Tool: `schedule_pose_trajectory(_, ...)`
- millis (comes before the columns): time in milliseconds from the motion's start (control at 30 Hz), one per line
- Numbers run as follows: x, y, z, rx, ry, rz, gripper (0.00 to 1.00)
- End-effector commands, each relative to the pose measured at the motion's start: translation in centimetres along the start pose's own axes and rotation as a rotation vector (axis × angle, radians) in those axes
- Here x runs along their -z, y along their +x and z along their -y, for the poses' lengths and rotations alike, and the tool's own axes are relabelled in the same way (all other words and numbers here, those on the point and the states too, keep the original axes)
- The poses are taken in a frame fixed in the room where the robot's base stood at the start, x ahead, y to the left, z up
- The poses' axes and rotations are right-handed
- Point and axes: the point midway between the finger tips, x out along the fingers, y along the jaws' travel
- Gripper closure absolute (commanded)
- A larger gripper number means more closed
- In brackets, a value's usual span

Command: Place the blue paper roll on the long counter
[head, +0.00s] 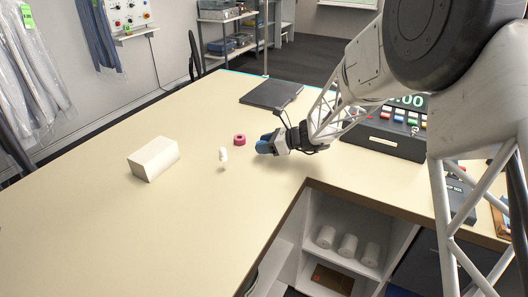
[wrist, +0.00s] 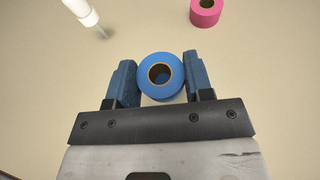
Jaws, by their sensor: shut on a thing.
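The blue paper roll (wrist: 143,79) sits between the two blue fingers of my gripper (wrist: 158,82) in the wrist view, its open core facing the camera. The gripper is shut on it. In the head view my gripper (head: 265,144) is low over the middle of the long beige counter (head: 90,225), near its inner corner. There the blue of the roll and of the fingers blends together. I cannot tell whether the roll touches the counter or hangs just above it.
A pink roll (head: 239,140) and a small white bottle-like object (head: 223,154) stand left of my gripper. A cream block (head: 153,158) lies further left. A dark flat pad (head: 271,95) is behind, and a till (head: 385,135) is right. The counter's front left is clear.

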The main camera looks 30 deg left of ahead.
Motion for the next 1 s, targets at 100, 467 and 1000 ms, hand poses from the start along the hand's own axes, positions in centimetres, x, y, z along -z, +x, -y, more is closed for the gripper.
schedule_pose_trajectory(100, -0.1, 0.3, 0.5, 0.000, -0.001, 0.000, 0.76)
schedule_pose_trajectory(467, -0.1, 0.3, 0.6, 0.000, 0.000, 0.000, 0.76)
schedule_pose_trajectory(1000, 3.2, 1.6, 0.6, 0.001, -0.001, 0.000, 0.76)
